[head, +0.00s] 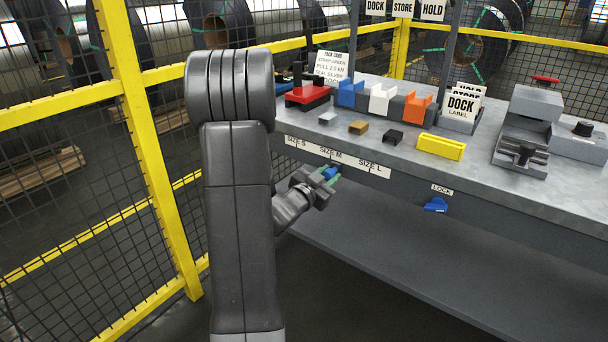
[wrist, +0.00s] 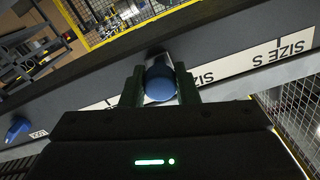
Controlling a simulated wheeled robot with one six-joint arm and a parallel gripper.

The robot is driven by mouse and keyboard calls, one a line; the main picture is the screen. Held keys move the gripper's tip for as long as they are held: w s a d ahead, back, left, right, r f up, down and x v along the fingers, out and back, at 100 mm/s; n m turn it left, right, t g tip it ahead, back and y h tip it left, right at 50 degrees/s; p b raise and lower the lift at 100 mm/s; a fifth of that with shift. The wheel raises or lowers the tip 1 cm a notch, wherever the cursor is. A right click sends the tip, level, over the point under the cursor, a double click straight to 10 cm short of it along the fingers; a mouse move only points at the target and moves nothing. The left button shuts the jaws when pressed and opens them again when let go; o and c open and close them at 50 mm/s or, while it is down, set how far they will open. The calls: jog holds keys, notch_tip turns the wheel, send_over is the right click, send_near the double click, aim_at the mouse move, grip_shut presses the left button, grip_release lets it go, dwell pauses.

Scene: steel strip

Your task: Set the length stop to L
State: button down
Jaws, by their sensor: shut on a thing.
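The length stop's round blue knob (head: 331,173) is on the bench's front edge, by the SIZE M mark on the white scale strip (head: 349,161). SIZE L is to its right in the head view and SIZE S to its left. My gripper (head: 328,175) is shut on the knob. In the wrist view the blue knob (wrist: 160,84) sits between the two fingers of my gripper (wrist: 160,90). The fingers hide part of the scale lettering there. The blue lock lever (head: 436,205) is under the LOCK label, further right; it also shows in the wrist view (wrist: 17,128).
The bench top (head: 475,165) carries small blocks, a red tool (head: 308,95), a yellow block (head: 441,147), coloured holders and a grey vise-like device (head: 523,135). A yellow-framed mesh fence (head: 150,150) stands at left. The front face between knob and lock lever is clear.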

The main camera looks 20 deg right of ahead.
jog(key=s+d+b, duration=0.1)
jog(key=s+d, duration=0.1)
jog(key=s+d+b, duration=0.1)
jog(key=s+d, duration=0.1)
jog(key=s, duration=0.1)
jog(key=s+d+b, duration=0.1)
jog(key=s+d, duration=0.1)
jog(key=s, duration=0.1)
jog(key=shift+d, duration=0.1)
jog(key=c, duration=1.1)
grip_release()
jog(key=shift+s+d, duration=0.15)
jog(key=shift+s, duration=0.05)
jog(key=p+v, duration=0.1)
jog(key=v, duration=1.2)
jog(key=shift+s+a, duration=0.2)
jog(key=shift+a, duration=0.15)
jog(key=b+x, duration=0.1)
jog(key=x, duration=1.2)
jog(key=shift+w+d, duration=0.25)
jog(key=shift+w, duration=0.1)
